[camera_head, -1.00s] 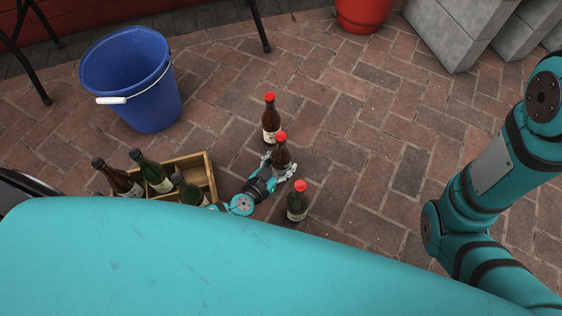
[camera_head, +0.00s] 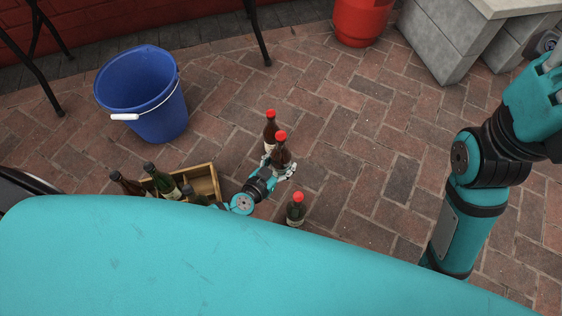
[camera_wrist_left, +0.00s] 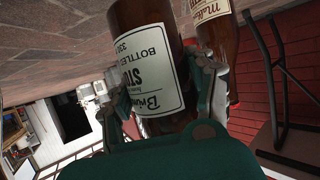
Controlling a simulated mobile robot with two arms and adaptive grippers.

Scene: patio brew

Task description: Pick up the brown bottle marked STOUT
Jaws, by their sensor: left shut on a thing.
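The brown bottle marked STOUT (camera_head: 281,153), with a red cap, is in my left gripper (camera_head: 279,171). Its cream label (camera_wrist_left: 152,72) shows upside down in the left wrist view, with "STO" readable and the rest turned out of sight. The fingers of my left gripper (camera_wrist_left: 160,108) press on both sides of the bottle around the label. I cannot tell whether the bottle's base is clear of the bricks. My right arm is at the right of the head view; its gripper is out of frame.
Another red-capped brown bottle (camera_head: 270,127) stands close behind. A red-capped green bottle (camera_head: 296,212) stands in front. A wooden crate (camera_head: 208,172) with several bottles is at left, a blue bucket (camera_head: 150,100) behind it. Brick floor to the right is clear.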

